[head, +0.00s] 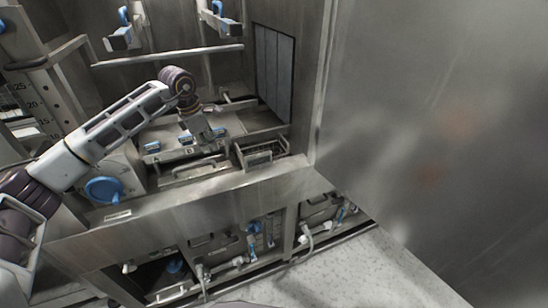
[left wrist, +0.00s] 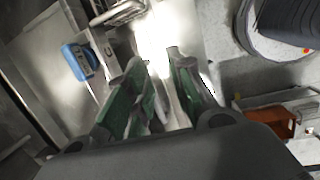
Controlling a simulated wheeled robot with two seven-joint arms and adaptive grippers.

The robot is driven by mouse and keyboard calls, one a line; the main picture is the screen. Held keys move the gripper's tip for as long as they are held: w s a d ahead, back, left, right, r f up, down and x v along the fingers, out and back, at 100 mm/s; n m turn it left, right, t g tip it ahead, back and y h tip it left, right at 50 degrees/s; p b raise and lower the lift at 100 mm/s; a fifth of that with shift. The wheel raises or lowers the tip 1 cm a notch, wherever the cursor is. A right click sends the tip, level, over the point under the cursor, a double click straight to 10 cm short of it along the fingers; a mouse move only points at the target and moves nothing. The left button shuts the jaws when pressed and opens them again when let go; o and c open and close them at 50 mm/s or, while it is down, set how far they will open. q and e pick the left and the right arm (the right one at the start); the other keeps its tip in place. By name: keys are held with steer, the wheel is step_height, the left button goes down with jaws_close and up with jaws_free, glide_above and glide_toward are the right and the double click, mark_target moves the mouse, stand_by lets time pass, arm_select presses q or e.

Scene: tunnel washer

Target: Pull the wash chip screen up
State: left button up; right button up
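A metal tray-like part with a raised handle (head: 260,152), which looks like the wash chip screen, sits in an opening at the right end of the steel trough. A barred metal part, probably the same one, shows at the top of the left wrist view (left wrist: 117,14). My left gripper (head: 212,138) points down over the trough, left of this part, near the blue latches. In the left wrist view its green-padded fingers (left wrist: 157,60) stand apart, with bright metal behind the gap. I see no clear grip on anything. My right gripper is not in view.
Blue latches (head: 152,147) line the labelled deck. Another metal handle (head: 197,165) lies in front of them. A steel front wall (head: 180,208) and a large steel panel (head: 430,130) at right bound the space. A blue knob (head: 103,190) is at left.

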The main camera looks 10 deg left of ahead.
arm_select(q)
steer(key=s+d+h, duration=0.1)
steer(key=d+h, duration=0.3)
steer(key=d, duration=0.7)
steer(key=s+d+f+h, duration=0.1)
steer(key=d+h, duration=0.4)
steer(key=d, duration=0.6)
steer(key=shift+s+d+f+n+t, duration=0.15)
steer(key=shift+s+f+n+t, duration=0.15)
steer(key=shift+s+n, duration=0.1)
